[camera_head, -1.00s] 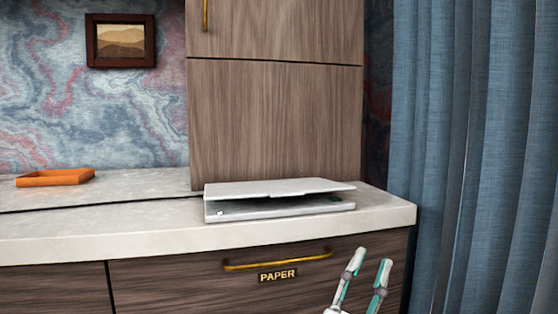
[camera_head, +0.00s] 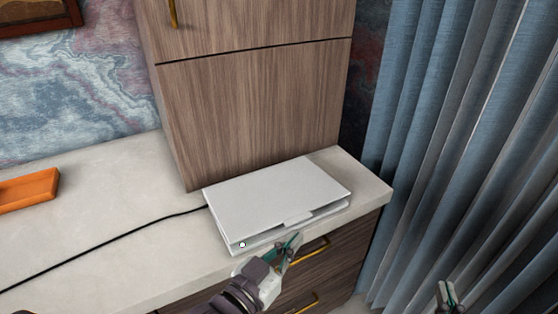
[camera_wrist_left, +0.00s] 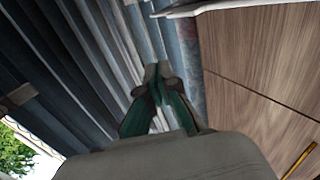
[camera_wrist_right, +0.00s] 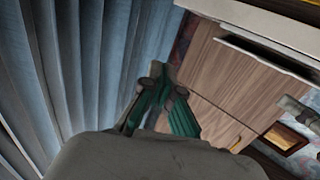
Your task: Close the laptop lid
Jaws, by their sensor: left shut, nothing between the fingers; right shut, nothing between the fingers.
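The silver laptop (camera_head: 275,195) lies on the pale counter with its lid folded nearly flat over the base. A narrow gap shows between lid and base along the front edge. My left gripper (camera_head: 294,243) is shut and empty, close to the laptop's front edge; whether it touches cannot be told. It also shows shut in the left wrist view (camera_wrist_left: 160,72). My right gripper (camera_head: 446,290) is shut and empty, low at the right, well away from the laptop, in front of the curtain. It shows in the right wrist view (camera_wrist_right: 164,76).
A wooden cabinet (camera_head: 250,110) stands right behind the laptop. A black cable (camera_head: 120,236) runs left from it across the counter (camera_head: 90,205). An orange tray (camera_head: 30,190) lies at the left. Drawers with brass handles (camera_head: 312,250) are below; a blue curtain (camera_head: 440,120) hangs at the right.

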